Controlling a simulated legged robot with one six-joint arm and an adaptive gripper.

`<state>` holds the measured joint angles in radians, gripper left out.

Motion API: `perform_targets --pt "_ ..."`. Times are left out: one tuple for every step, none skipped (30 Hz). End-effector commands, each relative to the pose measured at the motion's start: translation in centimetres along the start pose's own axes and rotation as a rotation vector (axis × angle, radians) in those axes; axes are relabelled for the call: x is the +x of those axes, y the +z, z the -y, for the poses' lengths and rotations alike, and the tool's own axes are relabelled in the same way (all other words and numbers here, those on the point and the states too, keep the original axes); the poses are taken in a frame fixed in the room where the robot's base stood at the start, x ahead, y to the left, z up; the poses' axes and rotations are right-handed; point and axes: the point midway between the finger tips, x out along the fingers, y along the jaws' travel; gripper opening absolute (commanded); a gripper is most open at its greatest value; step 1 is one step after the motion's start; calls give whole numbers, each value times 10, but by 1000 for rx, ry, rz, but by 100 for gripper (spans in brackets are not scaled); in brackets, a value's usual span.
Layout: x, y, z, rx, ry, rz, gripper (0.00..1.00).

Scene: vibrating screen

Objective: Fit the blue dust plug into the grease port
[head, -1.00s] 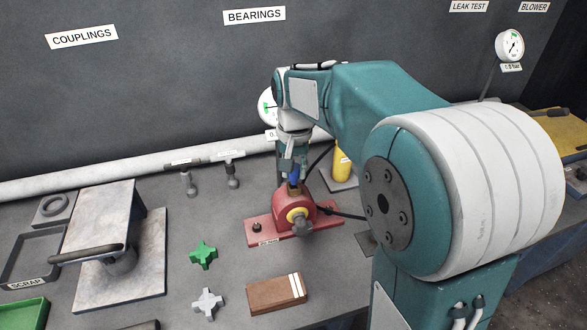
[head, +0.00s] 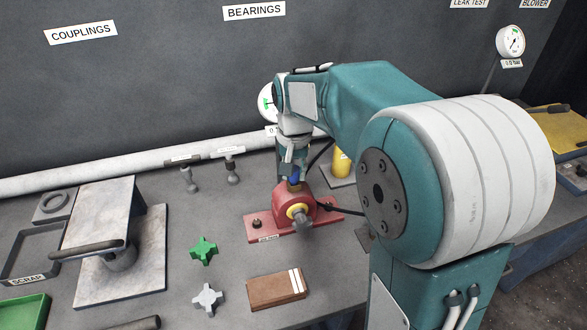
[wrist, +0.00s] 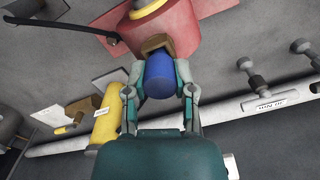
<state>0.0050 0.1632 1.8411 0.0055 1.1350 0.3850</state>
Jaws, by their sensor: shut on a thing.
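The blue dust plug (wrist: 159,76) is held between the two fingers of my gripper (wrist: 160,88), which is shut on it in the wrist view. The plug's end meets the brass grease port (wrist: 154,43) on the red bearing housing (wrist: 168,28); how deep it sits cannot be told. In the head view the plug (head: 294,183) shows as a small blue patch just above the brass port (head: 294,188) on top of the red housing (head: 291,203). My gripper (head: 294,172) points down over it, its fingertips partly hidden.
A yellow cylinder (head: 341,163) stands close behind the housing, to its right. A black cable (head: 338,211) leaves the housing on the right. Green (head: 204,250) and grey (head: 208,299) star knobs and a brown block (head: 276,290) lie in front. A grey pipe (head: 90,180) runs along the back.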

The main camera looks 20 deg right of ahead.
Motion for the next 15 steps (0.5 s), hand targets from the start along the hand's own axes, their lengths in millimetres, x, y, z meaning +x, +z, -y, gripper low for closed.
perform_targets --pt "1 0 0 0 0 0 9" --pt "2 0 0 0 0 0 9" --pt "3 0 0 0 0 0 9" --pt "3 0 0 0 0 0 9" --pt "4 0 0 0 0 0 9" --pt "5 0 0 0 0 0 9" --pt "5 0 0 0 0 0 9" --pt "6 0 0 0 0 0 9" --pt "7 0 0 0 0 0 9" --pt "7 0 0 0 0 0 9" --pt "8 0 0 0 0 0 9" --pt "8 0 0 0 0 0 52" --pt "8 0 0 0 0 0 65" --pt "8 0 0 0 0 0 74" --pt "8 0 0 0 0 0 74"
